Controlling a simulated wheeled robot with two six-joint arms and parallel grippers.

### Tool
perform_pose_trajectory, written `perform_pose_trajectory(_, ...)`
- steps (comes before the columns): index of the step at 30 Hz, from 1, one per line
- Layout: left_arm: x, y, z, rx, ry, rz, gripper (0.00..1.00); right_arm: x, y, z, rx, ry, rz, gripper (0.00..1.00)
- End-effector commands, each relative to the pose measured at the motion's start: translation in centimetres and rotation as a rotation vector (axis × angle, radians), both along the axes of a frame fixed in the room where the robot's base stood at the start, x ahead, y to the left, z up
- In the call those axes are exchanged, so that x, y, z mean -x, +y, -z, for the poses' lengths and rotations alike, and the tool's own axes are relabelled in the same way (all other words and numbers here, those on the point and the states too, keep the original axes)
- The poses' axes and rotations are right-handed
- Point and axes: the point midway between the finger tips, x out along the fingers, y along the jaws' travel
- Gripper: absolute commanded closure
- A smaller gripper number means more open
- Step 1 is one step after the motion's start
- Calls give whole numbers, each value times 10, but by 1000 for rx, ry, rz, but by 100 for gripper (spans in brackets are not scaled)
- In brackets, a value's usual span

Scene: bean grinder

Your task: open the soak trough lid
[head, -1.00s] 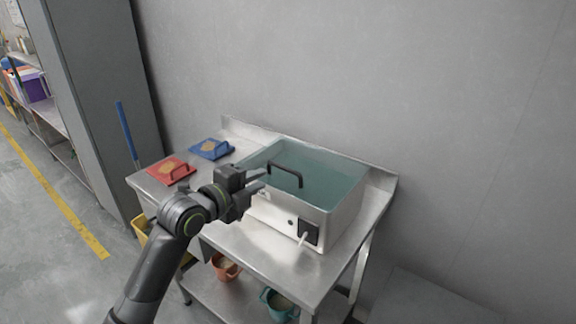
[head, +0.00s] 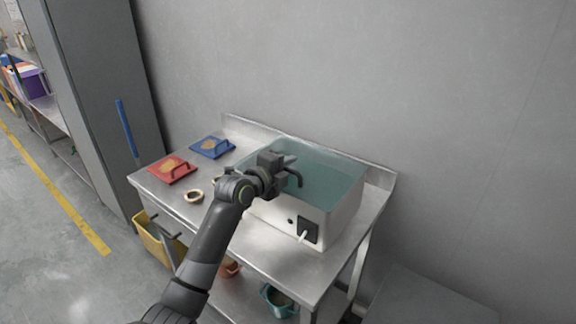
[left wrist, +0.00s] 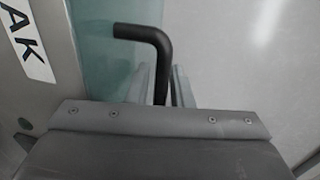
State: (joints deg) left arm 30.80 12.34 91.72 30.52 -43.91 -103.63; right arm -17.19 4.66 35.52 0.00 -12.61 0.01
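The soak trough (head: 345,218), a white box, stands on a steel table. Its see-through teal lid (head: 330,178) lies flat across the top. A black bar handle (head: 297,178) rises from the lid; it also shows in the left wrist view (left wrist: 150,33), bent at a corner. My left gripper (head: 285,160) is at the handle, over the trough's left part. In the left wrist view its fingers (left wrist: 162,88) are apart, with the handle bar between them and a gap beside it. The gripper hides part of the handle in the head view. My right gripper is not in view.
A small wooden ring (head: 194,196) lies nearer the table's front. A black switch plate (head: 308,231) is on the trough's front. A grey wall stands behind, and buckets sit on the lower shelf.

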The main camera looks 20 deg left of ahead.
Motion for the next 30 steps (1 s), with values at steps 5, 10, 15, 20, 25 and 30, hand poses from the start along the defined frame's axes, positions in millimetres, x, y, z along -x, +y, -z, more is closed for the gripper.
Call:
perform_pose_trajectory(5, 0, 0, 0, 0, 0, 0, 80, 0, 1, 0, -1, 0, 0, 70)
perform_pose_trajectory(10, 0, 0, 0, 0, 0, 0, 92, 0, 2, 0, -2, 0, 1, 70)
perform_pose_trajectory(15, 0, 0, 0, 0, 0, 0, 100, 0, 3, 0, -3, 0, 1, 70)
perform_pose_trajectory(20, 0, 0, 0, 0, 1, 0, 100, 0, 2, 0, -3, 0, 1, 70)
perform_pose_trajectory(25, -3, 0, -4, -5, 12, 0, 100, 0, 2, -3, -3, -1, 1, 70)
perform_pose_trajectory(30, -16, 0, -18, -24, 63, 0, 100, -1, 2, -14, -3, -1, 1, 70)
